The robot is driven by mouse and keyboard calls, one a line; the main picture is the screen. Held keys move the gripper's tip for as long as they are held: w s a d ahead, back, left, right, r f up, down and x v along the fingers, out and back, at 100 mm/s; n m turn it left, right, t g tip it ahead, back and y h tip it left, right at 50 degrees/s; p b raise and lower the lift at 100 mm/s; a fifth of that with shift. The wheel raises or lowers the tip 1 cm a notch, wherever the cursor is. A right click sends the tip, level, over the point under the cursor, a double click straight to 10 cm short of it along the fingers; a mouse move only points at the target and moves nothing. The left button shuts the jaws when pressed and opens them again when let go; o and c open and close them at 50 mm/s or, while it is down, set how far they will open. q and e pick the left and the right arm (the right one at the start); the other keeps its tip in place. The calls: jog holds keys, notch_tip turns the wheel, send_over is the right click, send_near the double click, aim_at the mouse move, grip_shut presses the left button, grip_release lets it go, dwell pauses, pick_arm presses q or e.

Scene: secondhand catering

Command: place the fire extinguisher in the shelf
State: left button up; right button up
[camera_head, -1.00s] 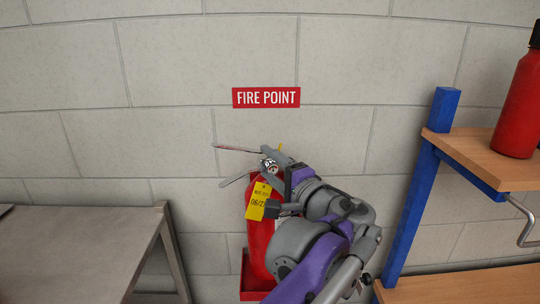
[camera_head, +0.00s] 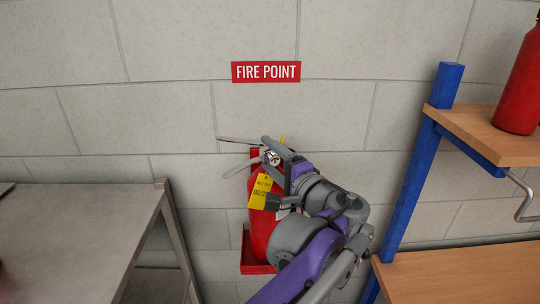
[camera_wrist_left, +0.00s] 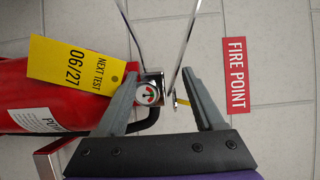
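The red fire extinguisher (camera_head: 262,228) stands at its red wall bracket (camera_head: 246,252), under the FIRE POINT sign (camera_head: 265,71). It has a yellow tag (camera_head: 264,193). My left gripper (camera_head: 277,160) is at its head, with the fingers on either side of the valve and gauge. The arm hides much of the body's right side. The wooden shelf (camera_head: 470,272) with blue posts stands at the right. My right gripper is not in view.
A red bottle-like object (camera_head: 520,90) stands on the upper shelf board (camera_head: 480,130). A blue post (camera_head: 415,190) rises between the extinguisher and the shelf. A grey table (camera_head: 75,235) stands at the left. The lower board's visible part is clear.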

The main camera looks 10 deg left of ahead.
pick_arm(q)
jog(key=shift+o, duration=1.2)
jog(key=shift+s, duration=0.1)
